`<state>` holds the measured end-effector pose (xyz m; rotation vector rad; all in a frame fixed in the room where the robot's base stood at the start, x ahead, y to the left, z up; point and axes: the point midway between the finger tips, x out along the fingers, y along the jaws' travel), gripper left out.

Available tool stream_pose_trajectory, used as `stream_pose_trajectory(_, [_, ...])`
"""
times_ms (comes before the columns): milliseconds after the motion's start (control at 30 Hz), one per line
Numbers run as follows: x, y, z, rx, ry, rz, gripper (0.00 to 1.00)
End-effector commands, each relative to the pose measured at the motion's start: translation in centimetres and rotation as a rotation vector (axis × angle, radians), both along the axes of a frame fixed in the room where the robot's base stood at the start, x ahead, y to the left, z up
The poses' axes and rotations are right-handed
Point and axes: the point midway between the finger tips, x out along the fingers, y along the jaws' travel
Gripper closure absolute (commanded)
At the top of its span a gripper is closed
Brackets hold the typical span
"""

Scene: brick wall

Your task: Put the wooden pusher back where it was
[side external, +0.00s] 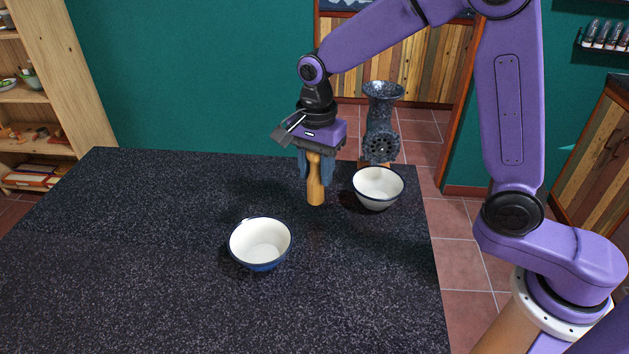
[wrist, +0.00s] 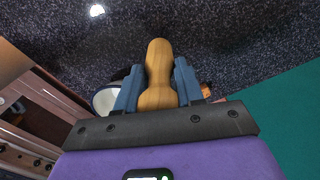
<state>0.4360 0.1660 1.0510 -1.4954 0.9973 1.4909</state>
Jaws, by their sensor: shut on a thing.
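The wooden pusher (side external: 316,191) is a light brown turned piece, upright in the side view. My gripper (side external: 315,172) points down with its blue-grey fingers on either side of the pusher and is shut on it. In the wrist view the pusher (wrist: 158,75) lies between the two fingers (wrist: 156,88), its rounded end reaching past them. I cannot tell whether its lower end touches the table. A dark speckled grinder (side external: 381,135) with a flared top and a holed front plate stands just right of and behind my gripper, at the table's far edge.
A white bowl with a dark blue rim (side external: 378,186) stands close right of the pusher, before the grinder. A second blue and white bowl (side external: 260,243) stands nearer, to the left. The dark speckled table (side external: 130,235) is clear on its left side.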

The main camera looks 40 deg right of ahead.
Motion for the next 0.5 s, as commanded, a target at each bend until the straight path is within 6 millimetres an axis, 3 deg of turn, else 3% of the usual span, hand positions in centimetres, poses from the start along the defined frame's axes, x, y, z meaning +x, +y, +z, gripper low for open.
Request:
stream_pose_trajectory(300, [0.4,0.1,-3.4,-0.001,0.002,0.0,1.0])
stream_pose_trajectory(500, [0.4,0.2,-3.6,0.0,0.0,0.0,1.0])
